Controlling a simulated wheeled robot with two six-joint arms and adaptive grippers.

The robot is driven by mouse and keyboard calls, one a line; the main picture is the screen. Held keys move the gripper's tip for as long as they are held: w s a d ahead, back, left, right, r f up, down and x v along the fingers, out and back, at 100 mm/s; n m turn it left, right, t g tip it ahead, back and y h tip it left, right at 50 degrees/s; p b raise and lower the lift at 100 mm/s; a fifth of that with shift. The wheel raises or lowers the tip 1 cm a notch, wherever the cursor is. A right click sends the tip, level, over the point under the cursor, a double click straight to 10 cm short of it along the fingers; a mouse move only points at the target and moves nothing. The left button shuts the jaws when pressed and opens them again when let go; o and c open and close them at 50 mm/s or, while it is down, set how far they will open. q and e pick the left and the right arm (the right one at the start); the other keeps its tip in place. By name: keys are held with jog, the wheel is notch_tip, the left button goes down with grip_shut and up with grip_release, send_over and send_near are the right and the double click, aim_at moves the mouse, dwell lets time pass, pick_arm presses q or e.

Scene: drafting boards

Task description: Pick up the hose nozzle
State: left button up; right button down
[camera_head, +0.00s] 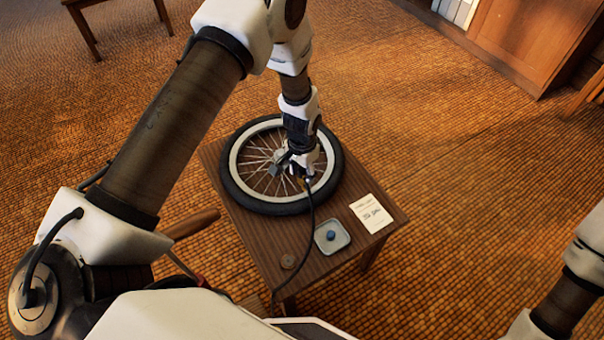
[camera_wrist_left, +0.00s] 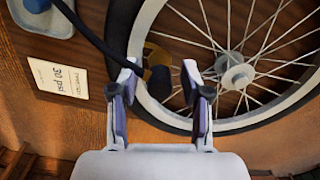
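The hose nozzle, a dark cylinder with a brass-coloured part (camera_wrist_left: 158,78), shows in the left wrist view at the end of a black hose (camera_wrist_left: 88,35). It lies over the tyre and rim of a spoked wheel (camera_wrist_left: 238,75). My left gripper (camera_wrist_left: 160,70) is open, with one finger on each side of the nozzle. I see no clear contact. In the head view my left gripper (camera_head: 300,178) is low over the wheel (camera_head: 240,190) and mostly hides the nozzle. The hose (camera_head: 312,215) runs from there towards the table's near edge. My right gripper is out of view.
The wheel lies flat on a small wooden table (camera_head: 255,245). A grey tray (camera_head: 345,240) with a blue piece (camera_head: 331,235), a "30 psi" card (camera_head: 372,213) and a small brown disc (camera_head: 288,261) are on its near part. Open floor surrounds the table.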

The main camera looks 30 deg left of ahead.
aim_at(302, 169)
pick_arm(q)
grip_shut()
jog(key=shift+r, duration=0.7)
notch_tip(302, 169, up, 2)
jog(key=shift+r+p, duration=0.25)
jog(key=shift+p, duration=0.15)
jog(key=s, duration=0.4)
jog(key=s+a, duration=0.1)
jog(key=s, duration=0.1)
jog(key=shift+f+b, duration=0.15)
jog(key=shift+b, duration=0.15)
jog(key=s+b, duration=0.1)
jog(key=b, duration=0.1)
jog(key=s+b, duration=0.1)
jog(key=b, duration=0.1)
jog(key=s+b, duration=0.2)
jog(key=b, duration=0.1)
jog(key=shift+s+a+f, duration=0.1)
jog(key=shift+a+f, duration=0.15)
jog(key=shift+f, duration=0.15)
jog(key=s+r+b, duration=0.2)
jog(key=s+b, duration=0.2)
jog(key=s, duration=0.1)
jog(key=shift+s+a+b, duration=0.3)
jog(key=shift+a+b, duration=0.1)
jog(key=shift+a, duration=0.05)
